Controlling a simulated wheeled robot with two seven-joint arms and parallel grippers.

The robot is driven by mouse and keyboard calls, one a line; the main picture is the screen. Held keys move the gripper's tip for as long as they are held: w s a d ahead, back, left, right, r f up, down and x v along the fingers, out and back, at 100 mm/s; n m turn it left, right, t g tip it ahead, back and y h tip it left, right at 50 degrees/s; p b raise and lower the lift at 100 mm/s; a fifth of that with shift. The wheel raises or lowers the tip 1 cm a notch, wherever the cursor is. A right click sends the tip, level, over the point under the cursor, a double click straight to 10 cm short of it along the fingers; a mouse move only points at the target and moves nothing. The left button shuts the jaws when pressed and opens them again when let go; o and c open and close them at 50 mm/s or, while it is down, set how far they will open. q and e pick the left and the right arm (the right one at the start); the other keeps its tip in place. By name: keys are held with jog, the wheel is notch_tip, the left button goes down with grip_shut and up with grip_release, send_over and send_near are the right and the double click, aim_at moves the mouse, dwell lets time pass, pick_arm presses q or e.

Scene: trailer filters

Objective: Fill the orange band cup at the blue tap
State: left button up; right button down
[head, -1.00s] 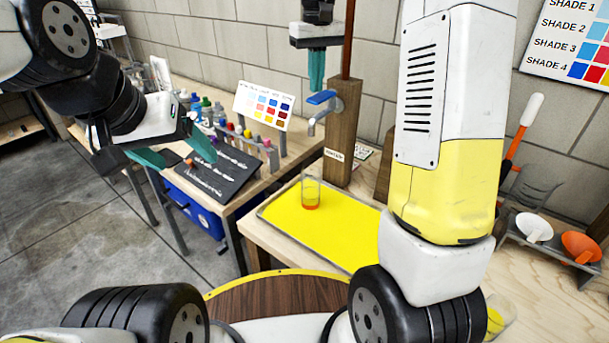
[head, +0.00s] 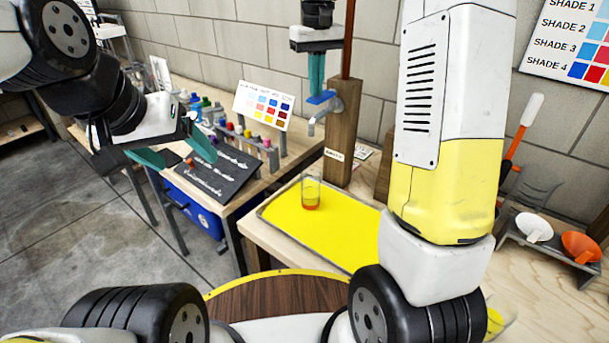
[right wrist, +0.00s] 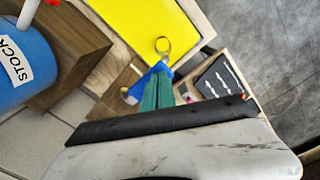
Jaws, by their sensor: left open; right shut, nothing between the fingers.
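The orange band cup (head: 311,196) is clear and stands upright on the yellow tray, below the tap's spout. Its rim shows in the right wrist view (right wrist: 162,46). I cannot tell whether it holds water. The tap (head: 318,114) has a blue lever (head: 321,97) and is fixed to a wooden post. My right gripper (head: 316,92) is shut and empty, pointing down, with its green fingertips at the lever; contact is unclear. The lever also shows beside the fingers in the right wrist view (right wrist: 137,91). My left gripper (head: 176,154) is open and empty near the side bench.
The yellow tray (head: 345,240) is otherwise mostly clear. A dark board (head: 215,172), a colour card (head: 265,105) and several bottles are on the left bench. White and orange funnels (head: 580,247) sit at the right. A blue STOCK container (right wrist: 22,68) shows in the right wrist view.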

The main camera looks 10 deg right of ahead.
jog(key=shift+f, duration=1.05)
dwell(0.5)
dwell(1.3)
notch_tip(320, 180, up, 8)
jog(key=shift+f, duration=0.15)
jog(key=shift+r, duration=0.4)
